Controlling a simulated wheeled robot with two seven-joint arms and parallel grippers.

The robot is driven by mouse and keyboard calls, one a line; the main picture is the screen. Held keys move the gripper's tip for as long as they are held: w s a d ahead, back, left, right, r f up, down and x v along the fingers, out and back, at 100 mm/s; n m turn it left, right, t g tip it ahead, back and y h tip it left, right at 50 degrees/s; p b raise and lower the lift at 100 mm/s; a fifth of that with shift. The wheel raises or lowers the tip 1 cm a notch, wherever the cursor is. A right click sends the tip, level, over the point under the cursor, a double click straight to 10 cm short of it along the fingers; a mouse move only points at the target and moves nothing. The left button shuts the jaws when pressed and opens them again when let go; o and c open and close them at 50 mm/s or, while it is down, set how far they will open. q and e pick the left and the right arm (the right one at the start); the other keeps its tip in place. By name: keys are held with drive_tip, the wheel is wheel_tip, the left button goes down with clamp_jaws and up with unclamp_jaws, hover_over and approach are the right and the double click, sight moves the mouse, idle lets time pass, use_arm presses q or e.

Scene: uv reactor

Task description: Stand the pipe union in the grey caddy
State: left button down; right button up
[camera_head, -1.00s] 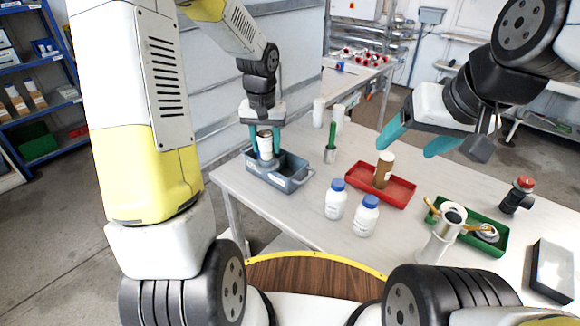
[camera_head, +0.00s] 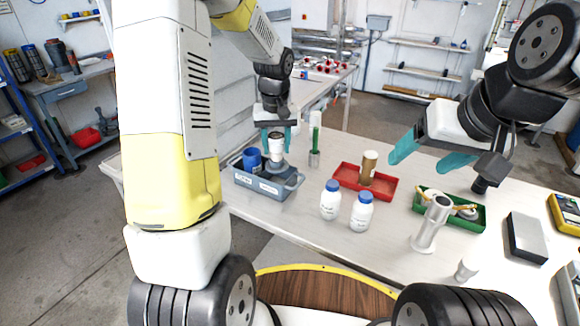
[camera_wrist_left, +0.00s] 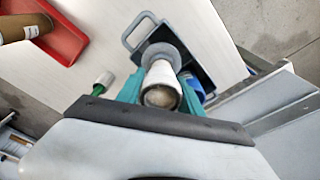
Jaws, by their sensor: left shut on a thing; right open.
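My left gripper (camera_head: 277,136) is shut on the pipe union (camera_head: 277,152), a pale cylinder with a wide grey flange at its lower end. It holds the union roughly upright over the right part of the grey caddy (camera_head: 242,182). In the left wrist view the union (camera_wrist_left: 162,78) points down and its flange overlaps the caddy (camera_wrist_left: 205,78). I cannot tell whether the flange touches the caddy floor. A blue cylinder (camera_head: 252,159) stands in the caddy's left part. My right gripper (camera_head: 428,157) is open and empty above the right side of the table.
Bare tabletop (camera_head: 285,225) lies in front of the caddy.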

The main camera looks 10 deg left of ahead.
sight(277, 169)
use_arm(q)
wheel_tip(277, 169, down, 8)
drive_tip(key=shift+f, duration=0.1)
idle(0.4)
drive_tip(key=c, duration=1.1)
unclamp_jaws()
drive_tip(key=shift+f, duration=0.1)
drive_tip(key=shift+o, duration=0.2)
